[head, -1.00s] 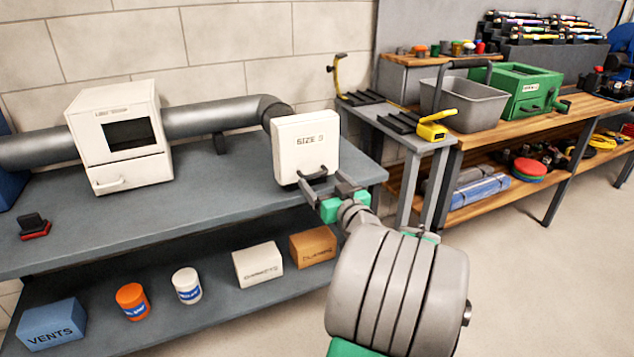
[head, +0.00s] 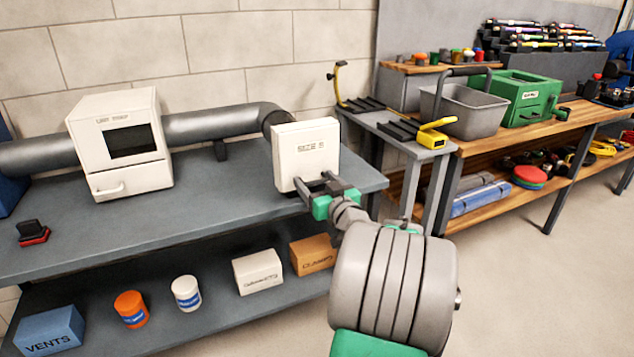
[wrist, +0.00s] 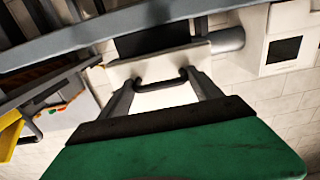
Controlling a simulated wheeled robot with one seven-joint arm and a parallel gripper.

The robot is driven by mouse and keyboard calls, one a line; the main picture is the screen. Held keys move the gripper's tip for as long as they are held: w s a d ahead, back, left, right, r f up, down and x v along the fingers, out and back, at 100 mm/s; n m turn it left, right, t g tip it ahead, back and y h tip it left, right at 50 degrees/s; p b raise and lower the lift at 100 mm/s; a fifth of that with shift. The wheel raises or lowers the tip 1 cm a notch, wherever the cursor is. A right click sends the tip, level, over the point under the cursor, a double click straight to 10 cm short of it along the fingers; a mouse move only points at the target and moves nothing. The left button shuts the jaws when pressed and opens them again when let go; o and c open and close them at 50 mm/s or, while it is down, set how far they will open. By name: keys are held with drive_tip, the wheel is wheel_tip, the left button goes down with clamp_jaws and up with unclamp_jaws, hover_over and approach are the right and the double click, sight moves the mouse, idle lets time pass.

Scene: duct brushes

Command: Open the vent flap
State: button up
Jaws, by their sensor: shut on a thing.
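My gripper (head: 318,184) is at the lower part of the flap, shut on the handle. In the wrist view my gripper (wrist: 165,88) has its two fingers on either side of the handle bar. The handle is mostly hidden by the fingers in the head view.
The grey duct (head: 210,127) runs left along the wall through a white box (head: 120,143) on the grey bench. A side table (head: 375,120) with a yellow tool (head: 437,130) stands to the right. Floor at the right is clear.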

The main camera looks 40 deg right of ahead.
drive_tip(key=shift+s+d, duration=0.15)
drive_tip(key=c, duration=0.9)
